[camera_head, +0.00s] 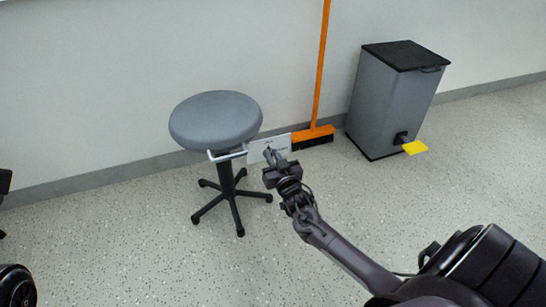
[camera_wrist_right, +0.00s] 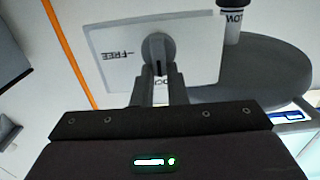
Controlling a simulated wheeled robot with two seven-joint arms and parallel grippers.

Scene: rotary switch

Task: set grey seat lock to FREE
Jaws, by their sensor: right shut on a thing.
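The stool with the round grey seat (camera_head: 215,118) stands near the wall, with a white plate (camera_head: 255,154) beside the seat's front right edge. In the right wrist view the plate (camera_wrist_right: 205,50) shows upside down. It bears a round grey knob (camera_wrist_right: 158,46) with a dark upright mark and the word FREE to the left. My right gripper (camera_head: 269,155) is at the plate. Its fingers (camera_wrist_right: 158,82) are shut on the knob. My left gripper is not in view.
An orange broom (camera_head: 320,80) leans on the wall behind the plate. A grey pedal bin (camera_head: 390,105) with a yellow pedal (camera_head: 415,147) stands to the right. A light metal bar (camera_head: 227,156) is under the seat's front edge. The floor in front is clear.

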